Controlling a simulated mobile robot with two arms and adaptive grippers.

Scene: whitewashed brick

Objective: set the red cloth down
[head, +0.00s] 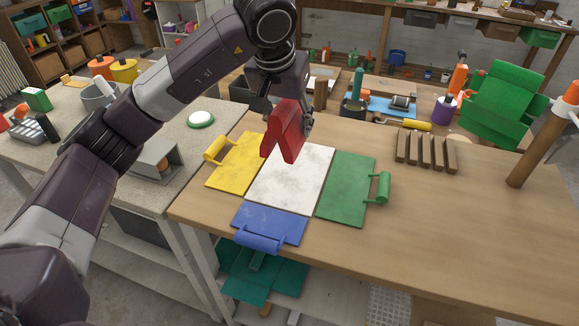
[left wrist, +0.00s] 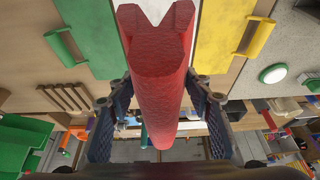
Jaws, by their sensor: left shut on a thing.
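The red cloth (head: 287,132) hangs folded from my left gripper (head: 283,110), above the white board (head: 300,178) on the wooden table. In the left wrist view the red cloth (left wrist: 157,85) sits between the two fingers of my left gripper (left wrist: 158,105), which is shut on it. The cloth's lower end looks clear of the board, though the exact gap is hard to judge. My right gripper is in neither view.
Around the white board lie a yellow board (head: 236,163), a green board (head: 345,187) and a blue board (head: 268,224), each with a rolled end. Wooden slats (head: 426,152) and an upright post (head: 540,150) stand to the right. Bare tabletop (head: 450,225) lies at front right.

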